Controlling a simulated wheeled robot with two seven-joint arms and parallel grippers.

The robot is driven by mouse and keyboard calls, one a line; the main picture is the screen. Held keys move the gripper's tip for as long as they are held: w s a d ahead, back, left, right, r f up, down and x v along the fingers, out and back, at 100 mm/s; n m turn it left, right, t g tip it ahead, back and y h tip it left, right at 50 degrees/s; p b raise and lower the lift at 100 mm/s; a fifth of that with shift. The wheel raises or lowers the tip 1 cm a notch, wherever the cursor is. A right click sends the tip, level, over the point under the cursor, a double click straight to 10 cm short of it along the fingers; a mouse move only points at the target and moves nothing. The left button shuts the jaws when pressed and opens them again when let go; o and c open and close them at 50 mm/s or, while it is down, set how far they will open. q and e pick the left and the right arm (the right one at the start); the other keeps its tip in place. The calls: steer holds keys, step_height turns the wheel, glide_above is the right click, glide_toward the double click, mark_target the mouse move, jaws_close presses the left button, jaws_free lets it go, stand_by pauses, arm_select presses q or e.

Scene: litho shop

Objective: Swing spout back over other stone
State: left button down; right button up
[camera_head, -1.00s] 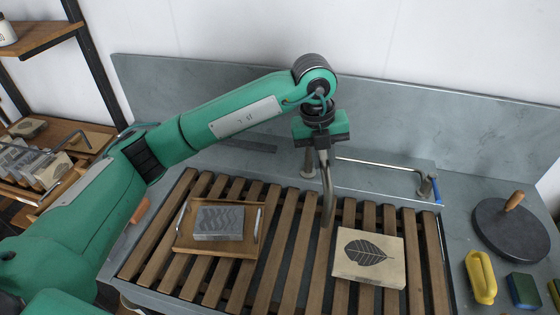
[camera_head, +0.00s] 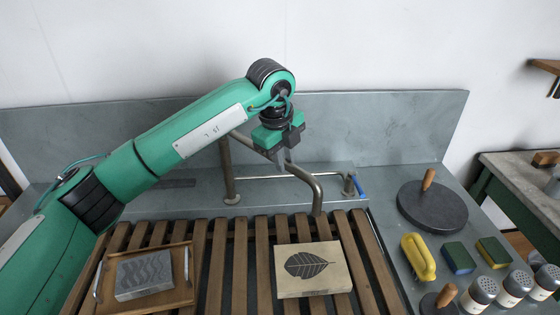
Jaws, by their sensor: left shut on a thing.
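The bent metal spout (camera_head: 305,178) runs from its upright post (camera_head: 229,172) to the right, and its free end hangs down above the slats just behind the leaf stone. My left gripper (camera_head: 281,157) is shut on the spout partway along its length. The pale stone with a dark leaf drawing (camera_head: 312,268) lies on the slats at centre right. The grey stone with a wavy pattern (camera_head: 143,275) lies in a wooden tray with metal handles (camera_head: 185,296) at the left. My right gripper is out of view.
The wooden slatted rack (camera_head: 263,255) covers the sink. A blue-tipped lever (camera_head: 360,187) stands behind it.

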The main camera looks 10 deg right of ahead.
arm_select(q)
steer(key=c, duration=1.3)
jaws_free()
step_height(320, 180, up, 14)
steer(key=s+a+b, duration=0.1)
steer(key=a+b, duration=0.1)
steer(key=b, duration=0.1)
steer(key=shift+s+f, duration=0.2)
steer(key=shift+s, duration=0.1)
steer(key=shift+a+f, duration=0.1)
